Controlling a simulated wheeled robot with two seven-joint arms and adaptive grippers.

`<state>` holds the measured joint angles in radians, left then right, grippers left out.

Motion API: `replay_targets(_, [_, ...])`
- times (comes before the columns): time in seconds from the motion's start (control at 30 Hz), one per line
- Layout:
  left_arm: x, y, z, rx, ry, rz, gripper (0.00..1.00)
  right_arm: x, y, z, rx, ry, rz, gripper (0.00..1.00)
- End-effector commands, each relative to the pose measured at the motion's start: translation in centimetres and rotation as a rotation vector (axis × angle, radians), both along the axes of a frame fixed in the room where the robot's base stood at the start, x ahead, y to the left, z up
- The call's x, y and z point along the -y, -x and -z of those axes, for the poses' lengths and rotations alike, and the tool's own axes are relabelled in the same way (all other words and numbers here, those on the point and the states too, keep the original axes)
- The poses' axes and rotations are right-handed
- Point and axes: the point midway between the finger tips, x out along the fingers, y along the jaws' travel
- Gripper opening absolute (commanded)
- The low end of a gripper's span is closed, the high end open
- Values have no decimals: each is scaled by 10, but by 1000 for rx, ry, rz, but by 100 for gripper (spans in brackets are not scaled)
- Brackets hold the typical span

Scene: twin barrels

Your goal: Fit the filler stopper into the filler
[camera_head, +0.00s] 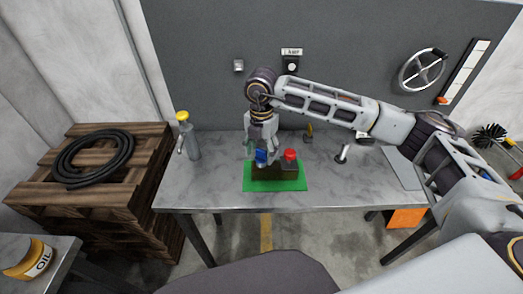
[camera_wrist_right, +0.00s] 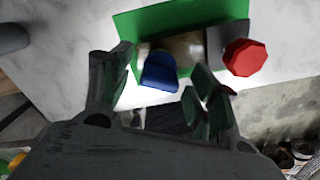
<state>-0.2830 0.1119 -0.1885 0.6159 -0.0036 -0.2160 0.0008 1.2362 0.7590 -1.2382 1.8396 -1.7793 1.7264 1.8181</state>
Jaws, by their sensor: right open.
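A brown and grey block (camera_head: 272,173) stands on a green mat (camera_head: 292,184) on the table. A blue piece (camera_head: 261,157) is at the block's left part, and a red knob-like cap (camera_head: 290,154) tops its right part. I cannot tell by sight which piece is the filler stopper. My right gripper (camera_head: 262,148) points down over the blue piece, fingers apart. In the right wrist view the blue piece (camera_wrist_right: 159,73) lies between the open fingers (camera_wrist_right: 163,70), with no clear contact; the red cap (camera_wrist_right: 244,57) is outside them to the right. My left gripper is not in view.
A grey bottle with a yellow top (camera_head: 187,136) stands at the table's left. A small white and dark object (camera_head: 343,153) stands right of the mat. My right arm reaches over the table's right side. The table's left front (camera_head: 205,195) is clear.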

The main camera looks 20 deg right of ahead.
Motion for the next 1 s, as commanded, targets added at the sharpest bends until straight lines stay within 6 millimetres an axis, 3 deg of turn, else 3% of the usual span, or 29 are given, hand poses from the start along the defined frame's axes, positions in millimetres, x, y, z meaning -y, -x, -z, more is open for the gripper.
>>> replay_targets(0.03, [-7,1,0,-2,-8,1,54,0,0,0,0,0,0,60])
replay_targets(0.27, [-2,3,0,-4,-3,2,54,0,0,-10,1,0,0,60])
replay_targets(0.8, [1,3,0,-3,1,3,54,0,-1,-66,1,-1,0,60])
replay_targets(1.0, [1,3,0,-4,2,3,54,0,0,-78,1,-1,0,60])
